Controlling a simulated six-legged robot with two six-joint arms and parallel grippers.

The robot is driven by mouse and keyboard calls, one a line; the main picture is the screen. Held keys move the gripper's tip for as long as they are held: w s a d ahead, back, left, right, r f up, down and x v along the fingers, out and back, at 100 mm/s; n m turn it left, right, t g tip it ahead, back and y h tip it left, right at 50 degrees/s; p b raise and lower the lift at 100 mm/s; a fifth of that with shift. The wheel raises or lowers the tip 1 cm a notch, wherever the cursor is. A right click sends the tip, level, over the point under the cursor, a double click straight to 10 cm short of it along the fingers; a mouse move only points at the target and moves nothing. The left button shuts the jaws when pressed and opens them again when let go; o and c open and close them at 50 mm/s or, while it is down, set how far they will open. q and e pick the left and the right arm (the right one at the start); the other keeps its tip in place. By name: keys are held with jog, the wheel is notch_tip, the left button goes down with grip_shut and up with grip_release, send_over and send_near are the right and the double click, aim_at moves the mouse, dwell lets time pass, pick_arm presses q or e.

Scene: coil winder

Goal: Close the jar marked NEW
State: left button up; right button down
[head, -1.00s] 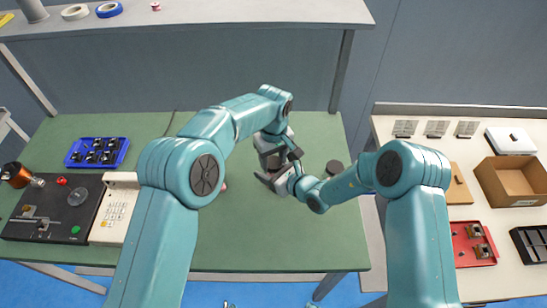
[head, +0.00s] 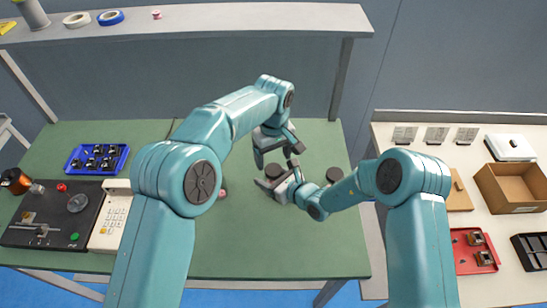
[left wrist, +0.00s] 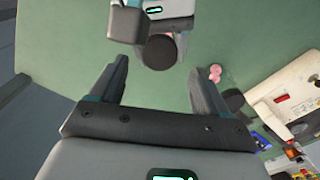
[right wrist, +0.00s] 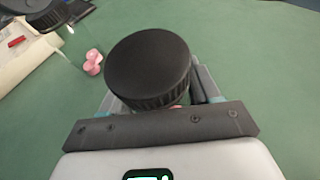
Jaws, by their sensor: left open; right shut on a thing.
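A jar with a round black ribbed lid (right wrist: 150,65) stands between the fingers of my right gripper (head: 279,174), which is shut on it below the lid. The jar body is mostly hidden, and I cannot read any marking or tell how tightly the lid sits. The lid also shows in the left wrist view (left wrist: 160,51), just beyond my left fingertips. My left gripper (head: 277,157) is open and empty above the jar, fingers pointing down (left wrist: 158,80).
Small pink pieces (right wrist: 93,62) lie on the green table (head: 270,240) near the jar. A blue tray (head: 97,158) and a black control box (head: 60,216) are at left. A white side table at right holds a cardboard box (head: 510,187) and a red tray (head: 474,250). The front middle is clear.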

aim_at(274, 169)
pick_arm(q)
jog(key=shift+c, duration=0.2)
notch_tip(274, 169, up, 4)
jog(key=n, duration=0.3)
jog(key=shift+f, duration=0.25)
jog(key=shift+f, duration=0.1)
jog(key=shift+f, duration=3.95)
jog(key=c, duration=1.1)
jog(key=m, duration=0.3)
